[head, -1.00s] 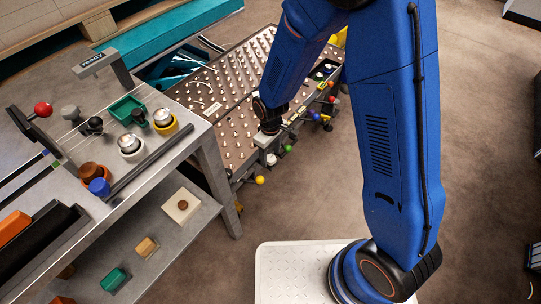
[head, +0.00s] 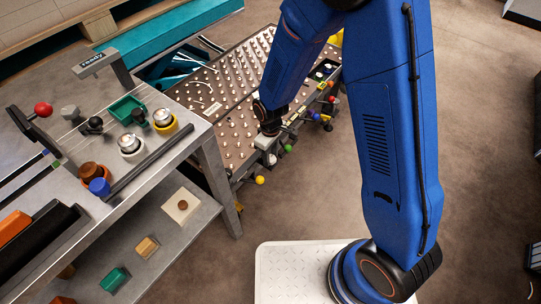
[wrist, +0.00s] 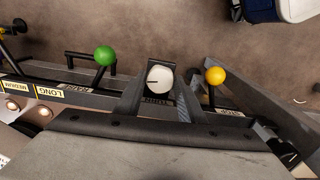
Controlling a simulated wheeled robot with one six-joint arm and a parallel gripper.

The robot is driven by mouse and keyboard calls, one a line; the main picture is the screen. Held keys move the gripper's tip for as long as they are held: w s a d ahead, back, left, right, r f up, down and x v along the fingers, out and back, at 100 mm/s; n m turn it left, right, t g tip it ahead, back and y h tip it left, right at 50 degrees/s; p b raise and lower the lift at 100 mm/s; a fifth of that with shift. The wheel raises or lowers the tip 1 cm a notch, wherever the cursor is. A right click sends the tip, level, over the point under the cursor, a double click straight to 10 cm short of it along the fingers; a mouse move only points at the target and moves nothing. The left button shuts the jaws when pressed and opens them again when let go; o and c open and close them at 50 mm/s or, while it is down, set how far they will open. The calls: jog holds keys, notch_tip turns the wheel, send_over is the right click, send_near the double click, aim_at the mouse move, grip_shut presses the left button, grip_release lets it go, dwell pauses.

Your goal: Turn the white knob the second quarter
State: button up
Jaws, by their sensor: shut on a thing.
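The white knob (wrist: 160,77) shows in the wrist view as a round white face with a thin dark line running roughly across it. It sits on the front edge of the roller table, between the green ball lever and the yellow ball lever. My gripper (wrist: 160,88) is shut on the knob, with one finger on each side of it. In the head view my gripper (head: 268,143) is at the table's front edge, and my wrist hides most of the knob there.
A green ball lever (wrist: 105,55) stands left of the knob and a yellow ball lever (wrist: 215,75) stands right. The roller table (head: 215,95) lies behind. A grey workbench (head: 150,165) with cups and a teal tray stands at left. Open floor lies at right.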

jog(key=n, duration=0.6)
jog(key=shift+n, duration=0.3)
dwell(0.4)
jog(key=o, duration=1)
jog(key=shift+o, duration=0.2)
